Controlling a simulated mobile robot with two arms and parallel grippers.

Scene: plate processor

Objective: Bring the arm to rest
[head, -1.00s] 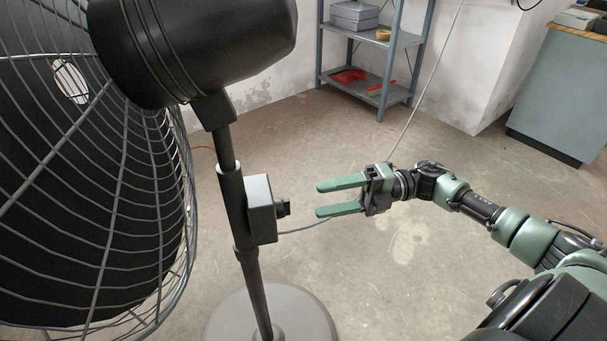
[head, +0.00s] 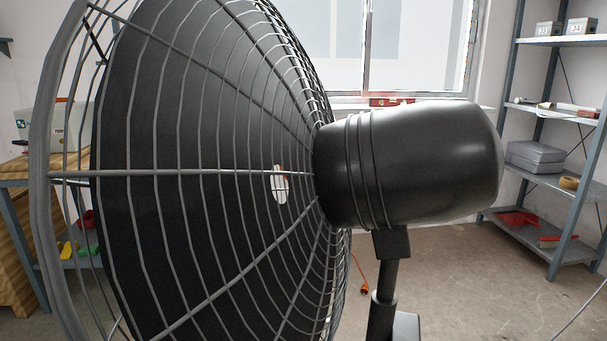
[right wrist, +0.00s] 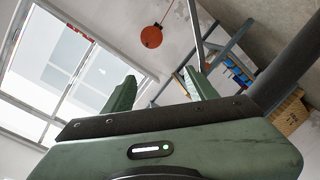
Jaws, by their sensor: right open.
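My right gripper (right wrist: 161,78) shows in the right wrist view with its two green fingers apart and nothing between them. It points up toward the wall and window, and a dark bar crosses the upper right of that view. Neither of my arms shows in the head view. A large black fan fills the middle of the head view, with its wire cage (head: 225,180) at the left and its black motor housing (head: 415,165) at the right. Its pole (head: 381,318) runs down out of the frame.
A metal shelf (head: 555,110) with boxes stands at the right. A window (head: 400,50) is behind the fan. A wooden bench (head: 14,250) is at the left, partly behind the cage. Floor (head: 470,290) is clear right of the pole. An orange disc (right wrist: 151,37) shows in the right wrist view.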

